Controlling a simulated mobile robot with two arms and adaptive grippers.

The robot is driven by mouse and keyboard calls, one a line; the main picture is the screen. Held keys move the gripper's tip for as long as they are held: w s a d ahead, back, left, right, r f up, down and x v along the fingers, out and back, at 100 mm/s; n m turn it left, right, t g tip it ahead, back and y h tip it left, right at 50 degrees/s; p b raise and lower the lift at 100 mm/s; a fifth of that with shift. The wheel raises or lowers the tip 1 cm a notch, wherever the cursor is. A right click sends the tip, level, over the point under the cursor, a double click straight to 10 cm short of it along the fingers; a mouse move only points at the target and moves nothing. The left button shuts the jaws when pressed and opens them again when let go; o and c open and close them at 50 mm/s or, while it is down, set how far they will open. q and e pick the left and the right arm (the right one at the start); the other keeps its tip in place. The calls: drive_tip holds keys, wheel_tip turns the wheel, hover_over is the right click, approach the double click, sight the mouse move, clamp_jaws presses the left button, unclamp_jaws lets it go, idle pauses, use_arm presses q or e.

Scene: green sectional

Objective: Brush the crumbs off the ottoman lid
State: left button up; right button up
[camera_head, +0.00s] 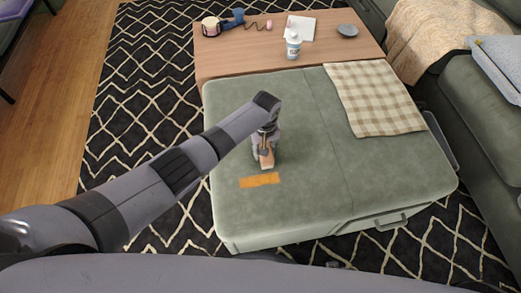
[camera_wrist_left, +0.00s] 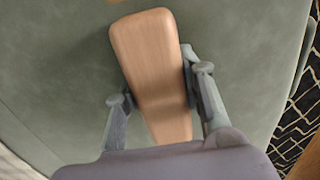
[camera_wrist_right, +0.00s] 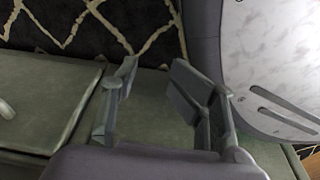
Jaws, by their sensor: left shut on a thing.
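The green ottoman lid (camera_head: 300,170) fills the middle of the head view. A flat orange-tan strip (camera_head: 260,180), possibly the crumbs, lies on its near left part; single crumbs cannot be made out. My left gripper (camera_head: 266,148) is over the lid just behind the strip, shut on a wooden brush (camera_head: 267,160). In the left wrist view the brush's smooth wooden body (camera_wrist_left: 155,75) sits between the fingers; its bristles are hidden. Whether the brush touches the lid is unclear. My right gripper (camera_wrist_right: 155,75) is open and empty in the right wrist view, outside the head view.
A checked cloth (camera_head: 375,97) covers the lid's far right corner. Behind stands a wooden table (camera_head: 255,55) with a white bottle (camera_head: 293,45), paper, a grey dish (camera_head: 347,30) and a blue-pink item. A green sofa (camera_head: 480,110) borders the right. The lid's centre is clear.

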sight(276, 153)
use_arm(q)
drive_tip(key=shift+s+d+f, duration=0.1)
drive_tip(key=shift+d+f, duration=0.1)
drive_tip(key=shift+d, duration=0.1)
use_arm(e)
drive_tip(key=shift+w, duration=0.15)
use_arm(q)
drive_tip(key=shift+d+b, duration=0.35)
drive_tip(key=shift+d, duration=0.05)
drive_tip(key=shift+w+d+b, duration=0.3)
drive_tip(key=shift+d+b, duration=0.2)
drive_tip(key=shift+d, duration=0.15)
drive_tip(key=shift+w+d+b, duration=0.2)
drive_tip(key=shift+d+b, duration=0.3)
drive_tip(key=shift+d, duration=0.1)
drive_tip(key=shift+w+d+r+b, duration=0.1)
drive_tip(key=shift+w+d+b, duration=0.05)
drive_tip(key=shift+d+b, duration=0.3)
use_arm(e)
drive_tip(key=w+a+r, duration=0.1)
drive_tip(key=w+r, duration=0.5)
drive_tip(key=r, duration=0.3)
drive_tip(key=shift+w+t, duration=0.4)
